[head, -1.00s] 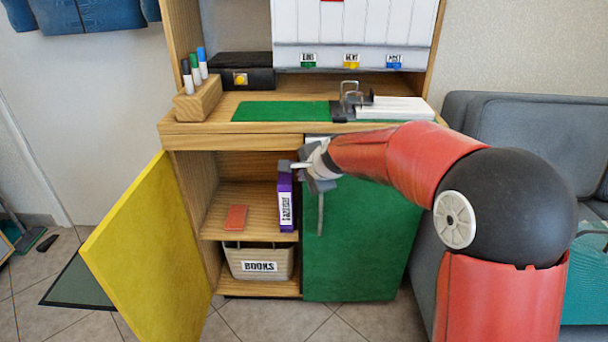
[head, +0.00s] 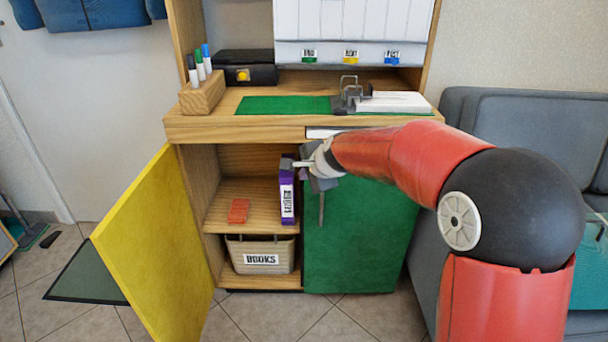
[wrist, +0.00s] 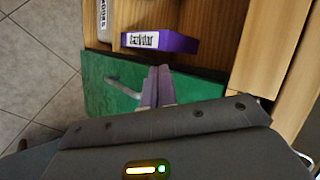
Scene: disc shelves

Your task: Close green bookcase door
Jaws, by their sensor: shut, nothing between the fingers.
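The green door (head: 360,235) covers the right lower half of the wooden bookcase. It looks almost in line with the front; I cannot tell whether it is fully flush. Its grey bar handle (head: 321,208) hangs upright near its left edge. My gripper (head: 290,163) is shut and empty at the door's upper left edge, in front of the open compartment. In the wrist view my fingertips (wrist: 158,74) lie over the green door (wrist: 105,95), close to its edge, with the handle (wrist: 124,88) beside them. Contact is not clear.
The yellow door (head: 155,250) stands wide open at left. The open compartment holds a purple binder (head: 287,192), a red item (head: 239,210) and a BOOKS basket (head: 260,242). The wooden counter (head: 235,128) overhangs above. A grey sofa (head: 520,120) stands at right.

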